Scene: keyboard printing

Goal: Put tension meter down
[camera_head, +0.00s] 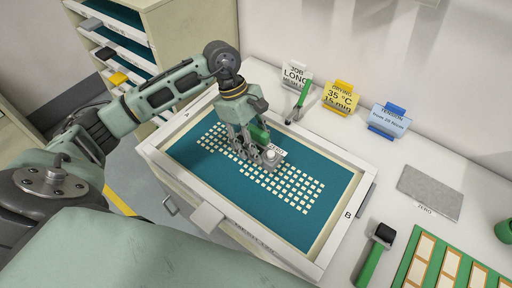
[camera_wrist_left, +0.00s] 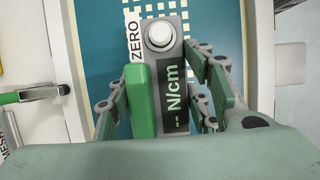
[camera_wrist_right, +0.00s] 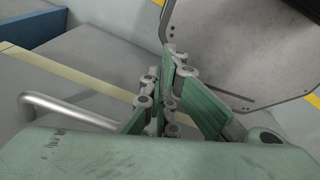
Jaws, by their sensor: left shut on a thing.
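The tension meter has a grey body, a dark display reading "-- N/cm", a white round knob and a green side grip (camera_wrist_left: 143,100). In the head view the meter (camera_head: 270,155) is over the teal mesh of the framed screen (camera_head: 338,240), near its middle. My left gripper (camera_head: 248,150) is shut on the meter; its fingers flank the body in the left wrist view (camera_wrist_left: 165,90). I cannot tell whether the meter touches the mesh. A "ZERO" label shows beside the knob. My right gripper (camera_wrist_right: 172,60) looks shut and empty, outside the head view.
A grey plate (camera_head: 430,190) lies at the right above a printed "ZERO" mark. Sign holders (camera_head: 388,120) and a green-handled tool (camera_head: 300,100) stand along the back. A green-handled roller (camera_head: 375,255) and a green tray (camera_head: 400,283) are at the front right. Shelves (camera_head: 190,30) stand back left.

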